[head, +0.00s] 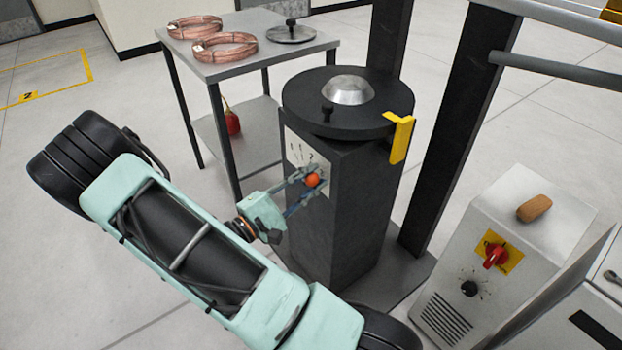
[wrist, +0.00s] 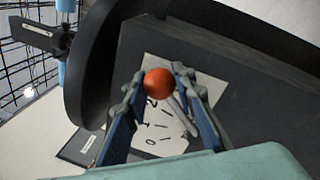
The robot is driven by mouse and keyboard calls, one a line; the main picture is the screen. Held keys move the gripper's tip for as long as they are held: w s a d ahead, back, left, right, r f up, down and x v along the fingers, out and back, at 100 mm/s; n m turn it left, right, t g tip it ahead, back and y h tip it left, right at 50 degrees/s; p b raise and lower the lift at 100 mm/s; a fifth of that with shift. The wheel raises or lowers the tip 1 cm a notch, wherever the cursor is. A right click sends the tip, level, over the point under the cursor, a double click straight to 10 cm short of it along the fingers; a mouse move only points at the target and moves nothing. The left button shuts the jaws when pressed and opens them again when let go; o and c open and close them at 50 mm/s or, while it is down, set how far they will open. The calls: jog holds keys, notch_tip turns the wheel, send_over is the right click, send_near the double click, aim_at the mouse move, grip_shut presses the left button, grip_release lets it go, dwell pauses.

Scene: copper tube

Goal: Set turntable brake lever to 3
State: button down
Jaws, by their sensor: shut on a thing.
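The turntable brake lever is a grey rod with an orange ball knob (wrist: 158,84) on a white scale plate (wrist: 163,137) with black marks. In the wrist view, 0, 1 and 2 are readable on the plate. A 3 is not readable there, and the knob covers part of the plate. My gripper (wrist: 159,80) is shut on the knob, one finger on each side. In the head view, the knob (head: 313,180) is between my gripper's fingers (head: 308,182) at the plate's lower right, on the front of the dark pedestal (head: 335,215).
The round black turntable (head: 300,103) with a silver dome and a yellow bracket (head: 402,138) tops the pedestal. A grey table (head: 240,62) with copper coils (head: 224,47) stands behind left. A dark post (head: 455,130) and a pale control box (head: 480,270) stand at right.

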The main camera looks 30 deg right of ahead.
jog(key=c, duration=1.6)
grip_release()
jog(key=shift+f, duration=0.1)
jog(key=v, duration=1.2)
jog(key=shift+s, duration=0.15)
